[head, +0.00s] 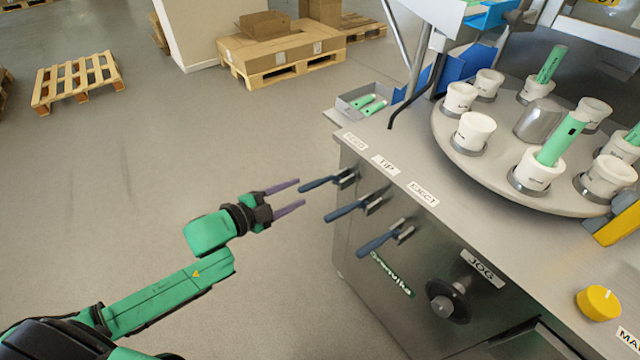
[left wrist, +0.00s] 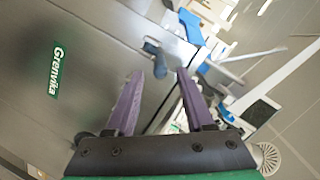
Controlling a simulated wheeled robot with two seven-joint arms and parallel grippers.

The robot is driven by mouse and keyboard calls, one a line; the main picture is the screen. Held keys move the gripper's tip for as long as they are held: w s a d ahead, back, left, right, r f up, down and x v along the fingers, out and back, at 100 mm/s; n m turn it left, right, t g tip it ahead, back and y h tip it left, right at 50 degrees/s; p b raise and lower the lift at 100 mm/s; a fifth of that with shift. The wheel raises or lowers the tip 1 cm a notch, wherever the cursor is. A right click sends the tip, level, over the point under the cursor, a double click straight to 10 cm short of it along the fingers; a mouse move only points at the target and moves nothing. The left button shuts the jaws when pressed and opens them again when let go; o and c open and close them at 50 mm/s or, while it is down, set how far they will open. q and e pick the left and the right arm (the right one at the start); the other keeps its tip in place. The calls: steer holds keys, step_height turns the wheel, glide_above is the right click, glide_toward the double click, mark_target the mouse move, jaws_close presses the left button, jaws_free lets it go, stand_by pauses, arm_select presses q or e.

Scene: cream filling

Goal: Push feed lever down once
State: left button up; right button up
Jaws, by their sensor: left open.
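The feed lever (head: 320,183) is the farthest of three blue-handled levers on the machine's side, below a label that seems to read FEED (head: 355,141). Its handle points left, nearly level. My left gripper (head: 300,193) is open and empty, with its purple fingers pointing right at the handle's free end. Whether they touch it cannot be told. In the left wrist view, a blue lever handle (left wrist: 155,60) shows just beyond and between the fingertips; I cannot tell for certain which lever it is. My right gripper is not in view.
The tip lever (head: 345,210) and the eject lever (head: 378,242) sit nearer along the same panel. A black knob (head: 442,304) is below them. A round table (head: 455,148) with white cups stands on top.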

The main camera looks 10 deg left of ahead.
mark_target(317, 184)
arm_select(q)
steer(key=x, duration=0.9)
steer(key=shift+d, duration=0.1)
jaws_close()
stand_by(1.0)
